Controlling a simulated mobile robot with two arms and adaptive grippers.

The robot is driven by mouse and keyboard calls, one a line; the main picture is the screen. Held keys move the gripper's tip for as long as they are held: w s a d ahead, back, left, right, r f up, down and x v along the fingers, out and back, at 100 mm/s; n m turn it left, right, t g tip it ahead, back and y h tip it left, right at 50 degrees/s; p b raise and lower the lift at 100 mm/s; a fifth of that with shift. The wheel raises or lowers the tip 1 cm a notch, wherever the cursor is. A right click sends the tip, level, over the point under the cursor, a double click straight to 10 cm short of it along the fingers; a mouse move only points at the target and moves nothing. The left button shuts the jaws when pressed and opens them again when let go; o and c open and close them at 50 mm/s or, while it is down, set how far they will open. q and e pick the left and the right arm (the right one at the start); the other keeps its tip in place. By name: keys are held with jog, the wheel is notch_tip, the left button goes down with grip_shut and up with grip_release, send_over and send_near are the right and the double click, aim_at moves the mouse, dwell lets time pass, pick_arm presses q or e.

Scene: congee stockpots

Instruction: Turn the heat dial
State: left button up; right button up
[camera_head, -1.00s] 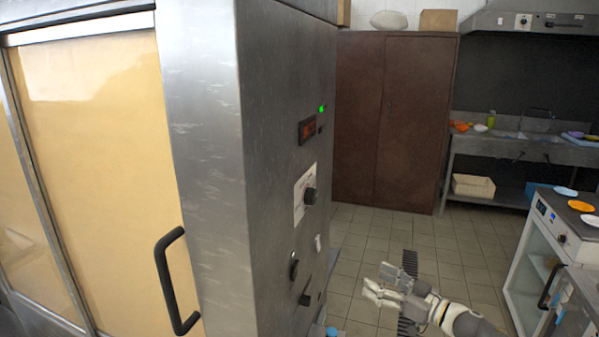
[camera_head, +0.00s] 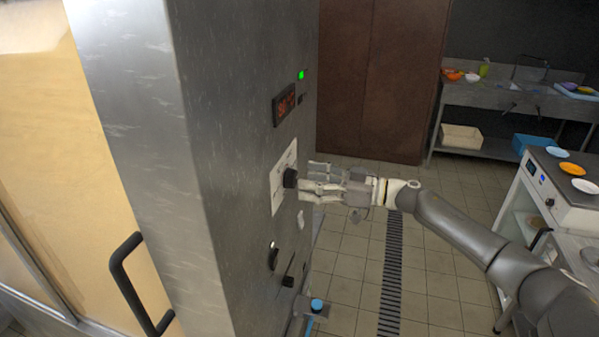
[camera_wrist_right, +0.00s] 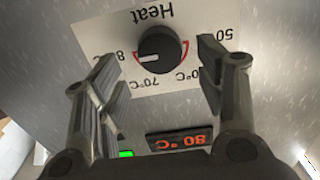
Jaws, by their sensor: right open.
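The black heat dial (camera_head: 290,178) sits on a white label plate on the side of the steel cabinet. In the right wrist view the dial (camera_wrist_right: 161,51) shows upside down, under the word "Heat", with its white mark pointing left near the "8" and "70°C" print. My right gripper (camera_head: 308,188) is at the dial in the head view. In the wrist view its two fingers (camera_wrist_right: 160,75) are spread on either side of the dial, with gaps between. A red display (camera_wrist_right: 181,139) reads 80 °C. My left gripper is not in view.
Below the dial are another black knob (camera_head: 273,256) and a small black switch (camera_head: 288,282). A black door handle (camera_head: 130,285) sticks out at the left. A counter with plates (camera_head: 572,168) stands at the right. The tiled floor between is open.

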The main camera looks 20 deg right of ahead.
aim_at(295, 178)
jog(key=x, duration=0.3)
jog(key=shift+p, duration=0.35)
jog(key=shift+c, duration=0.9)
jog(key=c, duration=0.8)
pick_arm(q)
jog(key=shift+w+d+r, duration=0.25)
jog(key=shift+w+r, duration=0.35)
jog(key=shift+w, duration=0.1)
